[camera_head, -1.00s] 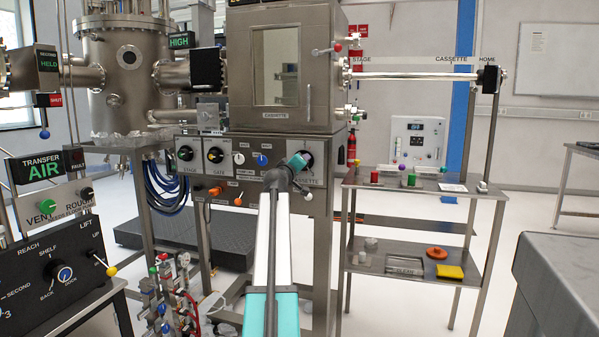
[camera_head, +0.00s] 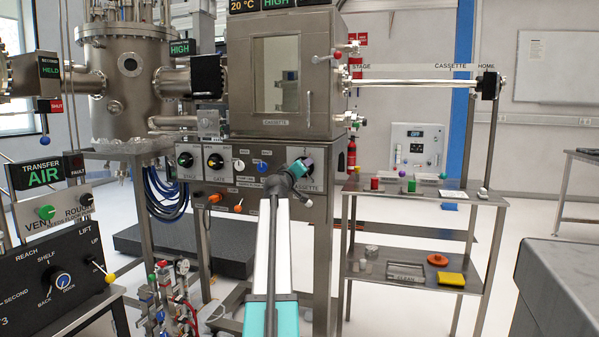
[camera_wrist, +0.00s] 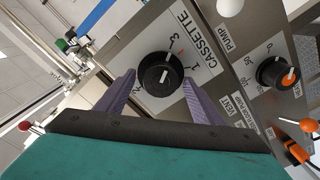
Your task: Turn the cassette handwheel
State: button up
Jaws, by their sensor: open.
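The cassette handwheel (camera_wrist: 161,77) is a black round knob with a white pointer on the grey panel. In the wrist view the label CASSETTE stands beside it, with numbers round it. My gripper (camera_wrist: 158,88) has purple fingers, spread open, one on either side of the knob.
STAGE (camera_head: 185,160) and GATE (camera_head: 215,161) knobs sit left on the same panel. A shelf stand (camera_head: 412,190) with small coloured pieces is to the right. Floor between stand and grey bench (camera_head: 575,270) is clear.

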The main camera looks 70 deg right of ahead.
jog(key=shift+a, duration=0.15)
jog(key=a+p, duration=0.2)
jog(key=a, duration=1.1)
jog(key=shift+s+a, duration=0.25)
jog(key=shift+s, duration=0.15)
dwell(0.5)
